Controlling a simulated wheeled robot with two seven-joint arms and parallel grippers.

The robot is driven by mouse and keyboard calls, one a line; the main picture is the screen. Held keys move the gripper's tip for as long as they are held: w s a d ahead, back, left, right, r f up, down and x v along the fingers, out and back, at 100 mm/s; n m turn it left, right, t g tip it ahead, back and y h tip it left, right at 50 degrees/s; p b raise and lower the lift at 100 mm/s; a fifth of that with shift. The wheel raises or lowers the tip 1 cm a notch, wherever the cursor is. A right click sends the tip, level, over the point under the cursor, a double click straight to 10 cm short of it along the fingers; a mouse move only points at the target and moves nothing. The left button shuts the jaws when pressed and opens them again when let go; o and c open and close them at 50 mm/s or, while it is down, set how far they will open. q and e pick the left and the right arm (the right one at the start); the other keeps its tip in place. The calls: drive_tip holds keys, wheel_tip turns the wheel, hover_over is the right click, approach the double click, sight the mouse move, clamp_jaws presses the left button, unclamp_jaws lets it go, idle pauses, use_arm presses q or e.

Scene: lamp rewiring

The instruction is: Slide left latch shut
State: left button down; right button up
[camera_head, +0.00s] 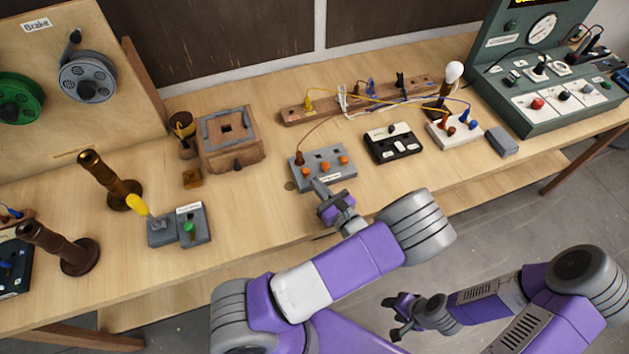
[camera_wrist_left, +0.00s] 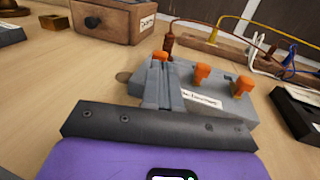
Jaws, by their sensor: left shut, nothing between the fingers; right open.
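A grey box (camera_head: 338,172) with several orange knobs along its top and a white label lies on the bench, with a brown plug (camera_head: 299,158) at its left back corner. In the left wrist view the box (camera_wrist_left: 218,113) carries orange knobs, the left one (camera_wrist_left: 160,56) just beyond my fingers. My left gripper (camera_head: 316,184) is shut and empty at the front left part of the box; in its wrist view the closed fingers (camera_wrist_left: 160,83) reach over the box's left end. I cannot tell whether they touch it. My right gripper (camera_head: 398,318) is open and empty, low in front of the bench.
A wooden box (camera_head: 230,146) stands left of the grey box, a black switch box (camera_head: 394,143) to its right. Behind is a wooden terminal strip (camera_head: 290,116) with wires. A grey switch unit (camera_head: 193,225) sits at the left front. Bare bench lies between it and the grey box.

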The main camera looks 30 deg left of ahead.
use_arm(q)
drive_tip(key=shift+x, duration=1)
drive_tip(key=shift+w+a+r, duration=0.1)
drive_tip(key=shift+w+a, duration=0.55)
drive_tip(key=shift+a, duration=0.05)
drive_tip(key=shift+d, duration=0.15)
drive_tip(key=shift+s+d, duration=0.15)
drive_tip(key=shift+d, duration=0.15)
drive_tip(key=p+v, duration=0.1)
drive_tip(key=v, duration=1.2)
drive_tip(key=shift+s+d, duration=0.1)
drive_tip(key=shift+s, duration=0.15)
